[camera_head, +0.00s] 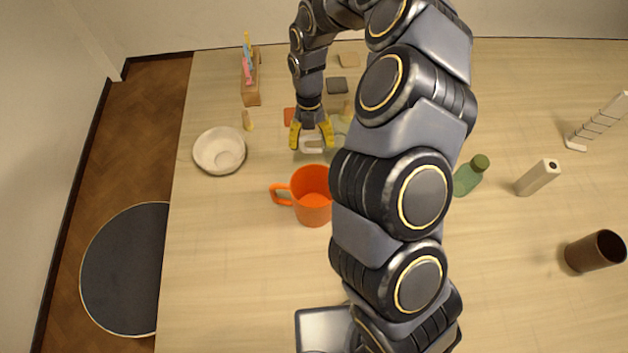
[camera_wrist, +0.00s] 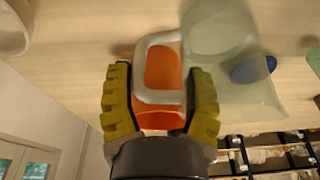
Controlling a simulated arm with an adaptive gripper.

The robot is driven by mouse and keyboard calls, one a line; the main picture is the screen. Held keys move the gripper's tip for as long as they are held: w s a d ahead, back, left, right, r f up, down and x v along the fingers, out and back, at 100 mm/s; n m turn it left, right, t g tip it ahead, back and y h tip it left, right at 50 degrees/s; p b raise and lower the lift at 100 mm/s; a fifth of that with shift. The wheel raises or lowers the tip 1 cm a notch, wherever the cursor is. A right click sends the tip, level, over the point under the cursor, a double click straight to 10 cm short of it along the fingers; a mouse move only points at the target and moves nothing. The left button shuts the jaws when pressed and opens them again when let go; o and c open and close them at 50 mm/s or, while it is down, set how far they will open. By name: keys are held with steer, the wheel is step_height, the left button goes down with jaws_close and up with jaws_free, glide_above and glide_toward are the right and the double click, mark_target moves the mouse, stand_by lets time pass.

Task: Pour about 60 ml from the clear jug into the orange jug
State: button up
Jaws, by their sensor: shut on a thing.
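The orange jug (camera_head: 312,197) stands upright on the table, its handle to the left. The clear jug (camera_head: 341,126) is pale and see-through, mostly hidden behind my arm in the head view. My gripper (camera_head: 311,132) is shut on its handle (camera_head: 313,149), beyond the orange jug. In the wrist view the handle (camera_wrist: 158,96) lies between my yellow fingers, with the clear jug's body (camera_wrist: 222,40) to the right. I cannot tell the liquid level or whether the clear jug touches the table.
A white bowl (camera_head: 219,152) and a wooden holder with coloured sticks (camera_head: 251,85) are at the left. A green bottle (camera_head: 469,175), a pale block (camera_head: 538,177) and a brown cup (camera_head: 596,251) are at the right. The front left of the table is clear.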

steer(key=s+r+t+h, duration=0.1)
steer(key=s+a+r+t, duration=0.1)
steer(key=t, duration=0.1)
steer(key=s+r+t+h, duration=0.1)
steer(key=shift+a+r+t+h, duration=0.3)
steer(key=shift+a+r, duration=0.05)
steer(key=shift+r, duration=0.05)
steer(key=shift+s+r, duration=0.1)
steer(key=shift+r+t+h, duration=0.15)
steer(key=shift+t+h, duration=0.35)
steer(key=shift+t, duration=0.3)
steer(key=shift+f+t+h, duration=0.4)
steer(key=shift+f+t, duration=0.15)
steer(key=shift+t, duration=0.15)
steer(key=shift+r+m+t+h, duration=0.1)
steer(key=shift+m+t+h, duration=0.2)
steer(key=shift+t, duration=0.2)
steer(key=shift+r, duration=0.1)
steer(key=shift+f+t+h, duration=0.5)
steer(key=shift+t+h, duration=0.1)
steer(key=shift+t, duration=0.4)
steer(key=shift+s+a+r+t+h, duration=0.3)
steer(key=shift+s+t+h, duration=0.15)
steer(key=shift+t, duration=0.25)
stand_by(0.5)
